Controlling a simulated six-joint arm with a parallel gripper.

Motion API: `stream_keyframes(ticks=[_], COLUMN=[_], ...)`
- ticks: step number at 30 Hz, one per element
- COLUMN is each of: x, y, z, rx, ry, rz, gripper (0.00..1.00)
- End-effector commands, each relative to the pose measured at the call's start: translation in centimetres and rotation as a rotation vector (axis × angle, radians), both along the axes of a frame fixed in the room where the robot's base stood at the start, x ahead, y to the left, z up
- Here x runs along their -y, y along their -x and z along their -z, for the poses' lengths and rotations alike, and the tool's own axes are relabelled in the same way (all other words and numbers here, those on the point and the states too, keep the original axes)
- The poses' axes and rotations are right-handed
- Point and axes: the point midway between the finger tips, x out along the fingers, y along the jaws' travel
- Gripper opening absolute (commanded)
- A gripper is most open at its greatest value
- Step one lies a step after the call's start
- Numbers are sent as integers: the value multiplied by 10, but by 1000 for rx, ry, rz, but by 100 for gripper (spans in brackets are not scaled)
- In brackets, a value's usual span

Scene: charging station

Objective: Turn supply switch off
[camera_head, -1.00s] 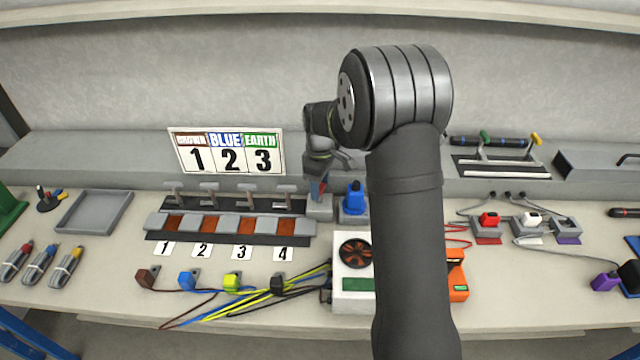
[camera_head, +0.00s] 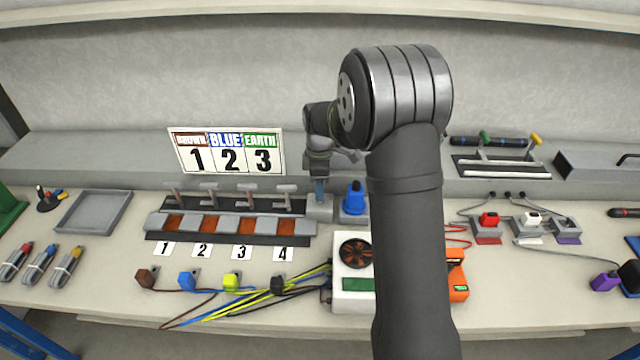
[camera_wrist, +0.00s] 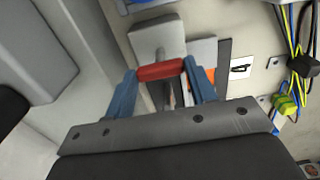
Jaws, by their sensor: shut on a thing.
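The supply switch is a grey box (camera_head: 320,207) at the right end of the row of levers, beside a blue plug. In the wrist view its red crossbar handle (camera_wrist: 160,71) lies between the two blue fingers of my gripper (camera_wrist: 161,78), above the grey switch base (camera_wrist: 155,32). My gripper is shut on this handle, with one finger at each end of it. In the head view my gripper (camera_head: 320,190) is just above the grey box. The handle is hidden there, and my arm covers part of the bench to the right.
A blue plug (camera_head: 354,199) stands close to the right of the switch. Several grey levers (camera_head: 245,195) stand to the left, behind numbered terminals. A white box with a fan (camera_head: 352,285) and loose coloured wires (camera_head: 230,303) are in front. The sign (camera_head: 228,151) stands behind.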

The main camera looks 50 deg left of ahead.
Motion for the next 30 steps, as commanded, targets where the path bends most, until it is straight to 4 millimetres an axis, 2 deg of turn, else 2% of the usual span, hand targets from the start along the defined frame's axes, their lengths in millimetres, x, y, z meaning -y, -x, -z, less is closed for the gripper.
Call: stream_keyframes(ticks=[5, 6, 9, 20, 23, 30], x=[-1, -1, 0, 0, -1, -1], y=[0, 0, 0, 0, 0, -1], z=[-1, -1, -1, -5, -17, -72], rx=[1, 1, 1, 1, 2, 3], ry=[-1, -1, -1, -1, -2, -5], rz=[-2, -2, -1, 0, 0, 0], gripper=[28, 55, 73, 73, 73, 73])
